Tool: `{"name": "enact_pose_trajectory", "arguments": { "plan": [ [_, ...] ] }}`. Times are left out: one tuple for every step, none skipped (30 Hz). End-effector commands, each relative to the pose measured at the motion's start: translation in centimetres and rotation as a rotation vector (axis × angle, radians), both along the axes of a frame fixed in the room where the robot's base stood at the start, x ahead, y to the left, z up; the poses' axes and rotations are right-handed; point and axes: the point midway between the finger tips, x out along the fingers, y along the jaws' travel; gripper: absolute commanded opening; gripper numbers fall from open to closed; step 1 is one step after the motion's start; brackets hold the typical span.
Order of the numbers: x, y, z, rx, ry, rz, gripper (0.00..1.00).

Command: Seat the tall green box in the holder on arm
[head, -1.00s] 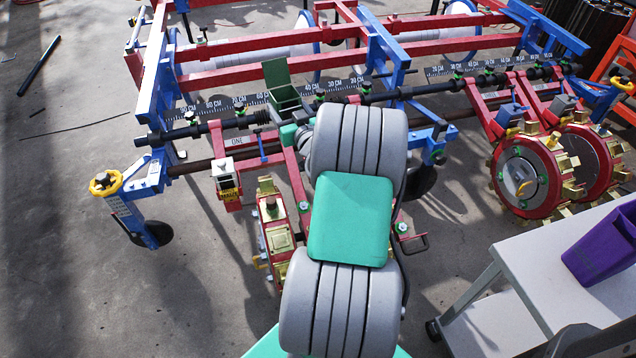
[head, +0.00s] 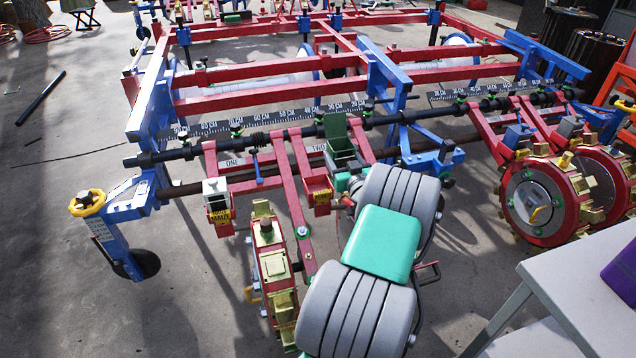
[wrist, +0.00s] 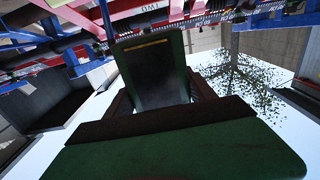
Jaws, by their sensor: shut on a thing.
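The tall green box (head: 336,128) has a high back panel and an open, lower front. In the head view it is upright above arm TWO, just right of the red holder with a yellow label (head: 319,192). My gripper (head: 342,181) is shut on the box, though its fingertips are largely hidden behind my arm. In the wrist view the green box (wrist: 150,72) fills the middle, with its dark inside showing. The lettering TWO (wrist: 151,8) is upside down beyond it. I cannot tell whether the box touches the holder.
A white box with a yellow label (head: 217,200) sits on arm ONE. A black toolbar (head: 280,138) and a ruler strip (head: 285,118) run behind the green box. Studded red wheels (head: 540,200) stand right. A white table (head: 590,300) with a purple bin (head: 622,272) is at lower right.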

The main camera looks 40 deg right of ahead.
Motion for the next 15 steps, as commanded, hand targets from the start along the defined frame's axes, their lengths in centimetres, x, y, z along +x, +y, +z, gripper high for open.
{"name": "enact_pose_trajectory", "arguments": {
  "plan": [
    [1.1, 0.6, -0.7, -0.001, 0.0, 0.004, 0.1],
    [1.7, 0.9, -0.9, -0.001, 0.0, 0.005, 0.1],
    [2.4, 1.3, -1.3, -0.001, 0.0, 0.004, 0.1],
    [2.7, 1.4, -2.0, 0.001, 0.0, 0.003, 0.1],
    [3.0, 1.6, -2.6, 0.001, 0.0, 0.003, 0.1],
    [3.5, 1.8, -3.2, 0.0, 0.001, 0.002, 0.1],
    [3.8, 2.0, -3.7, 0.0, 0.001, 0.002, 0.1],
    [4.1, 2.1, -4.1, 0.0, 0.001, 0.003, 0.1],
    [4.6, 2.3, -4.6, 0.0, -0.001, 0.002, 0.1],
    [4.8, 2.4, -4.9, -0.001, 0.0, 0.002, 0.1],
    [5.1, 2.5, -5.2, -0.001, 0.0, 0.002, 0.1],
    [5.3, 2.6, -5.5, -0.001, 0.0, 0.001, 0.1],
    [5.5, 2.7, -5.6, -0.002, -0.001, 0.001, 0.1],
    [5.6, 2.8, -5.8, -0.002, -0.001, 0.001, 0.1],
    [5.8, 2.8, -5.9, -0.001, -0.002, 0.001, 0.1]
  ]
}}
